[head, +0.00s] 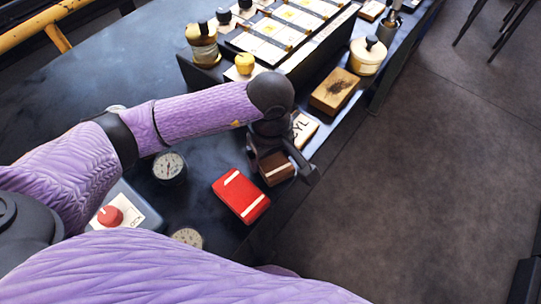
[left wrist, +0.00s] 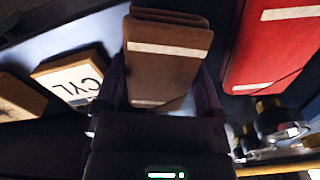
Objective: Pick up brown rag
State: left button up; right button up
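The brown rag (head: 276,169) is a folded, block-like bundle with a pale stripe, at the table's front edge in the head view. It also shows in the left wrist view (left wrist: 168,65), between the fingers. My left gripper (head: 284,172) is over the rag, with one finger on each side. In the head view a small gap shows between the rag and the right-hand finger, so the gripper looks open around it. The rag's lower part is hidden by the gripper in the left wrist view. My right gripper is not in view.
A red folded rag (head: 241,196) lies close to the left of the brown one. A block marked CYL (head: 304,128) is just behind the gripper. A wooden brush block (head: 335,91), a round tin (head: 367,56) and gauges (head: 169,167) stand on the dark table (head: 95,85).

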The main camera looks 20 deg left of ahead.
pick_arm(q)
jog(key=c, duration=0.8)
notch_tip(320, 180, up, 10)
jog(key=shift+f+p, duration=0.1)
jog(key=shift+p, duration=1.15)
jog(key=shift+r, duration=0.2)
jog(key=shift+w+a+r+m, duration=0.1)
jog(key=shift+a+r+m, duration=0.6)
jog(key=shift+m, duration=0.9)
jog(key=shift+s+a+r+m, duration=0.1)
jog(key=shift+a+r+m, duration=0.6)
jog(key=shift+m, duration=0.9)
jog(key=shift+w+a+r+m, duration=0.1)
jog(key=shift+a+r+m, duration=0.6)
jog(key=shift+m, duration=0.9)
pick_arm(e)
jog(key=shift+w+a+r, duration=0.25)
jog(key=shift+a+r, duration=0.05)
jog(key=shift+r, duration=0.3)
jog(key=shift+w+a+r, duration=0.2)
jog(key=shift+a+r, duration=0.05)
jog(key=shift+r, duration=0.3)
